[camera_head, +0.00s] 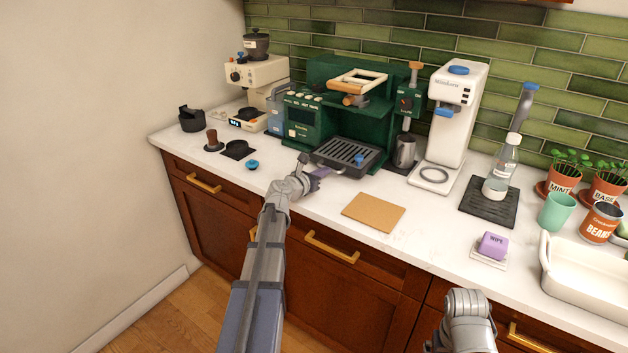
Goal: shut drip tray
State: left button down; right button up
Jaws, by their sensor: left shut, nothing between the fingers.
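The green espresso machine (318,108) stands against the tiled wall. Its dark drip tray (338,166), with a slotted grate on top, sticks out from the front of the machine's base. A small blue piece shows near the tray's right front. My left gripper (318,174) is shut and empty, low over the counter at the tray's front left corner. Its tips look very close to the tray front; I cannot tell whether they touch. A grey part of my right arm shows at the bottom right, and its gripper is out of view.
A tan board (373,212) lies on the counter to the right of my left gripper. A steel pitcher (404,151) and a white grinder (452,115) stand right of the machine. A blue knob (253,164) lies to the left.

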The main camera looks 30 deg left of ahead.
aim_at(334, 162)
pick_arm(q)
jog(key=x, duration=0.3)
jog(key=r+x, duration=0.1)
jog(key=x, duration=0.3)
jog(key=shift+w+r, duration=0.2)
jog(key=shift+w, duration=0.05)
jog(key=shift+r, duration=0.1)
jog(key=shift+w, duration=0.1)
jog(key=shift+s+d+r, duration=0.1)
jog(key=shift+s, duration=0.3)
jog(key=p+v, duration=0.3)
jog(key=v, duration=1)
jog(key=shift+s, duration=0.4)
